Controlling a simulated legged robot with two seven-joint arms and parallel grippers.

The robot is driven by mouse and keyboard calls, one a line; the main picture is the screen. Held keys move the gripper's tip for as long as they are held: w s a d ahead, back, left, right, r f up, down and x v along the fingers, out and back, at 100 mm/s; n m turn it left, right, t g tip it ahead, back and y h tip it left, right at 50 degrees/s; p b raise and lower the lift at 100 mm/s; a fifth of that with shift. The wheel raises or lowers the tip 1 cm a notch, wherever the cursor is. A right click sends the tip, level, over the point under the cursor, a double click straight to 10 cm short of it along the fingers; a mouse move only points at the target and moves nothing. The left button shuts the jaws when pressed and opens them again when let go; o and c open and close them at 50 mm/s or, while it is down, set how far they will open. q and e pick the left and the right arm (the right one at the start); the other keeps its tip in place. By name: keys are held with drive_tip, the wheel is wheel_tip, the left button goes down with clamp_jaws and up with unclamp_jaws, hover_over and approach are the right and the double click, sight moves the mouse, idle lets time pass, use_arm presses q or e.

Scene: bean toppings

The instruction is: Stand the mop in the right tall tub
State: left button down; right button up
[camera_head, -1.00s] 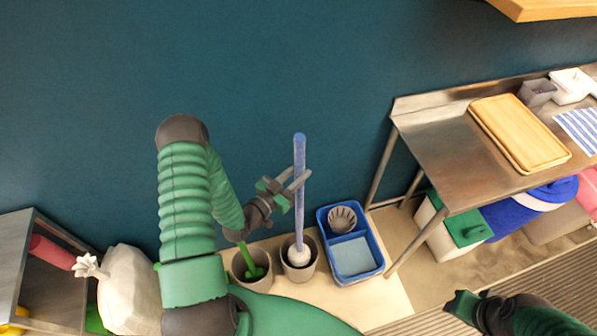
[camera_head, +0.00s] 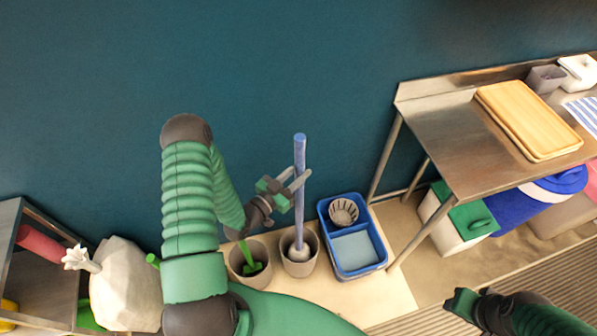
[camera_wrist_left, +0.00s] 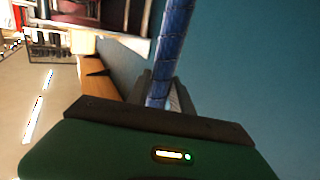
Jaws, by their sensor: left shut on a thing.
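The mop (camera_head: 300,180) has a blue handle and a pale head. It stands nearly upright, with its head inside the right tall tub (camera_head: 300,268), a grey-beige tub on the pale board. My left gripper (camera_head: 291,187) is shut on the mop's handle, above the tub. In the left wrist view the blue handle (camera_wrist_left: 169,50) rises between the fingers. Whether the mop head rests on the tub's bottom cannot be told. My right gripper (camera_head: 462,304) is at the lower right, away from the tubs; its jaw opening is unclear.
Another tall tub (camera_head: 249,272) with a green thing in it stands just left. A blue two-part bucket (camera_head: 374,265) stands just right. A steel table (camera_head: 455,140) is further right. A white sack (camera_head: 125,288) and a shelf (camera_head: 40,270) are at the left.

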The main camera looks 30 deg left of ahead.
use_arm(q)
drive_tip(key=shift+r, duration=0.1)
drive_tip(key=c, duration=1.1)
unclamp_jaws()
drive_tip(key=shift+o, duration=0.2)
drive_tip(key=shift+s, duration=0.1)
drive_tip(key=shift+s, duration=0.4)
drive_tip(key=s+a+b, duration=0.2)
drive_tip(key=s, duration=1.3)
drive_tip(key=shift+s+a+r, duration=0.2)
drive_tip(key=shift+s+r, duration=0.05)
drive_tip(key=shift+s, duration=0.1)
drive_tip(key=shift+w, duration=0.1)
